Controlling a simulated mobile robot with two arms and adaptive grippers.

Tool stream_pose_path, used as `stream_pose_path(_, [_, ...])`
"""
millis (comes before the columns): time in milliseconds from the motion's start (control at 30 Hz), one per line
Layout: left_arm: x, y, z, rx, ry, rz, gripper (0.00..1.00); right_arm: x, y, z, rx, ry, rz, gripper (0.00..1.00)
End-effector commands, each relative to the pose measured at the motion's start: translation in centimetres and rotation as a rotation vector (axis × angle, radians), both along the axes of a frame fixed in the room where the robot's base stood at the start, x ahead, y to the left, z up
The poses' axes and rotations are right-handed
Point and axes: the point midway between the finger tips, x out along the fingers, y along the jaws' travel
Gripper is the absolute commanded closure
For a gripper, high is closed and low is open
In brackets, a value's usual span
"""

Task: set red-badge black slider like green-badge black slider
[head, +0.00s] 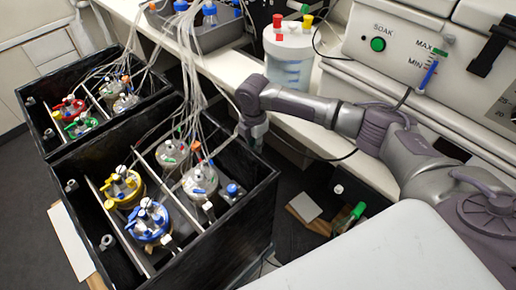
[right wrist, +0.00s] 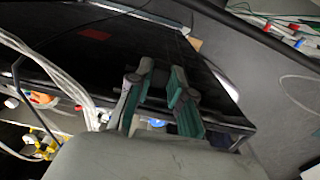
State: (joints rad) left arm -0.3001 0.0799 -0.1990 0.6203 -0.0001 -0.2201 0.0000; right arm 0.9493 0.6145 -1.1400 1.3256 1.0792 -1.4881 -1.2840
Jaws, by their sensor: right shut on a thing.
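My right gripper (head: 254,134) points down at the back right corner of the near black box, and its arm comes in from the right. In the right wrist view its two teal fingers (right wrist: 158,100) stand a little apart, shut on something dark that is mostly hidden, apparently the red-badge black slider. A flat red badge (right wrist: 95,34) shows on a black surface beyond the fingers. I cannot make out the slider's setting. I cannot pick out the green-badge black slider in either view. My left gripper is not in view.
The near black box (head: 262,205) holds several capped vessels with tubes. A similar box (head: 35,112) stands behind it. A white canister (head: 288,68) stands on the bench. A machine with a SOAK button (head: 378,44) and a blue MAX/MIN lever (head: 428,75) is at right.

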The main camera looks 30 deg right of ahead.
Motion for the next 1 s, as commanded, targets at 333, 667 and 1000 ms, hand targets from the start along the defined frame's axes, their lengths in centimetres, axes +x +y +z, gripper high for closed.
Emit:
stream_pose_path(333, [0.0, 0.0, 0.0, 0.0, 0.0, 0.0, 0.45, -0.1, 0.0, 0.0, -0.001, 0.002, 0.0, 0.54])
stream_pose_path(667, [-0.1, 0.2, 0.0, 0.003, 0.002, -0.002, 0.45, 0.0, 0.0, 0.6, 0.001, -0.001, 0.001, 0.54])
stream_pose_path(1000, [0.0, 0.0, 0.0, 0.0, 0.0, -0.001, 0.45, 0.1, 0.0, 7.2, 0.001, -0.003, 0.001, 0.54])
